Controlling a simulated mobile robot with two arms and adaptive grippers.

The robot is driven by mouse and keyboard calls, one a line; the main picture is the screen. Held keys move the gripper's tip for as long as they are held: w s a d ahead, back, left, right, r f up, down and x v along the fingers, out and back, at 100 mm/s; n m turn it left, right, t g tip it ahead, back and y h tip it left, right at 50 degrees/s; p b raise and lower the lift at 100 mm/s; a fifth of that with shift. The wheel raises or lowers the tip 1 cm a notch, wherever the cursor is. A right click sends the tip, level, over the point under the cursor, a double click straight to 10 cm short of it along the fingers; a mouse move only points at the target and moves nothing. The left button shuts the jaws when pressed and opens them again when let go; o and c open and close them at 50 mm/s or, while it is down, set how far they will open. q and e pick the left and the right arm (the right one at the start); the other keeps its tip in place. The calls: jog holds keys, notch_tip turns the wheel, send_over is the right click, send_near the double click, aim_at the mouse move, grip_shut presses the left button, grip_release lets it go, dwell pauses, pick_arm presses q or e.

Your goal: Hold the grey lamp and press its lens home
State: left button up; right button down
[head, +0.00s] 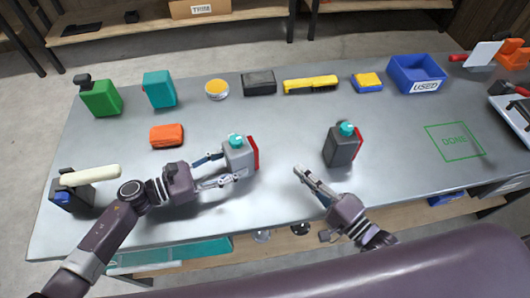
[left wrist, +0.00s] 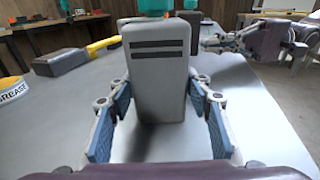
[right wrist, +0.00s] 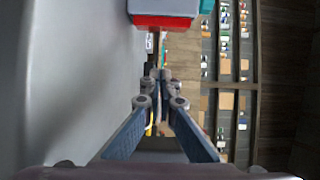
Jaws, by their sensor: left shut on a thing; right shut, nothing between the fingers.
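The light grey lamp (head: 238,158) stands on the bench left of the middle, with a teal knob on top and a red lens (head: 254,152) on its right side. I cannot tell how deep the lens sits. My left gripper (head: 229,166) is shut on the lamp body from the left. In the left wrist view the lamp (left wrist: 158,85) stands upright between the fingers, showing two dark slots; its lens is hidden. My right gripper (head: 298,172) is shut and empty, right of the lamp and apart from it. The right wrist view shows the red lens (right wrist: 163,21) beyond its fingertips (right wrist: 158,76).
A dark grey lamp (head: 341,148) with a red side stands to the right of my right gripper. An orange block (head: 167,134) lies left of the held lamp. A yellow tool (head: 311,84), a grease tin (head: 217,89) and a blue USED bin (head: 417,73) line the back. The green DONE square (head: 454,141) is empty.

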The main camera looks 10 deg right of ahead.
aim_at(258, 157)
jog(key=x, duration=0.9)
jog(key=shift+w+a, duration=0.15)
jog(key=shift+w, duration=0.15)
jog(key=a, duration=0.3)
jog(key=shift+s+a+f, duration=0.1)
jog(key=shift+s, duration=0.2)
jog(key=shift+s+a, duration=0.1)
jog(key=shift+a, duration=0.3)
jog(key=shift+s+a, duration=0.15)
jog(key=shift+a, duration=0.4)
jog(key=shift+s+a, duration=0.15)
jog(key=shift+a, duration=0.35)
